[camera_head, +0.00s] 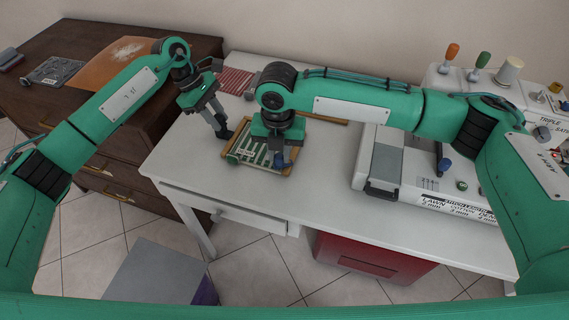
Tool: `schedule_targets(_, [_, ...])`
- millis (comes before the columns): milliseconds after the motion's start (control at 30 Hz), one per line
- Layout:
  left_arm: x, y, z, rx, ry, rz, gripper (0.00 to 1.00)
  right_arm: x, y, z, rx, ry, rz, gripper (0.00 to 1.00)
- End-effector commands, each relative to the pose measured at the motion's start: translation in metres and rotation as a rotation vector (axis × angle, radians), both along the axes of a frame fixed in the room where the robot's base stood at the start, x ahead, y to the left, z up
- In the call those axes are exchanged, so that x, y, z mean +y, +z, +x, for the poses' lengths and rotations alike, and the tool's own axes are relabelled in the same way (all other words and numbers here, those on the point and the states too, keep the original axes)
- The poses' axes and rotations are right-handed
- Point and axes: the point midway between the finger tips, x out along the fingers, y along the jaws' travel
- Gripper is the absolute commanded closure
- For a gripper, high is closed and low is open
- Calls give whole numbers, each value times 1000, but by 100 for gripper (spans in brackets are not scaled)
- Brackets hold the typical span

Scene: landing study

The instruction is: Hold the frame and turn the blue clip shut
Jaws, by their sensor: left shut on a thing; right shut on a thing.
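The frame (284,172) is a small wooden-edged rectangle with pale strips on a green ground, lying on the white table near its front left. A green clip (232,158) sits at its left front corner. My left gripper (225,133) is shut on the frame's left edge, towards the back. My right gripper (279,158) comes down over the frame's right side and is shut on a small bluish piece there, apparently the blue clip. The fingers hide most of that clip, so its turn angle cannot be told.
A white sewing machine (400,170) with thread spools stands on the table's right. A red striped cloth (235,80) lies at the back left. A brown dresser (50,100) stands left, a red cabinet (370,258) below. The table front between frame and machine is clear.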

Motion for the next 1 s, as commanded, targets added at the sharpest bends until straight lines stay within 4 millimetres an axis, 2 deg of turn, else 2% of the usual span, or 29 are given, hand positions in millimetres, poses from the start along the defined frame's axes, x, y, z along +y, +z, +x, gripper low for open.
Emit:
schedule_targets(33, [0, -5, -2, 8, -3, 4, 100, 0, -5, 0, 5, -56, -2, 99])
schedule_targets(433, [0, -5, -2, 7, -3, 4, 100, 0, -5, 14, 5, -615, -2, 99])
schedule_targets(467, [0, -5, -2, 7, -3, 4, 100, 0, -4, 14, 4, -616, -2, 75])
schedule_targets(567, [0, -5, -2, 7, -3, 4, 100, 0, -4, 14, 3, -612, -1, 56])
schedule_targets(867, [0, -5, -2, 6, -1, 3, 100, 0, -1, 15, 2, -609, 1, 54])
schedule_targets(1000, [0, -5, -2, 6, 0, 4, 100, 0, 10, 15, 1, -608, 2, 54])
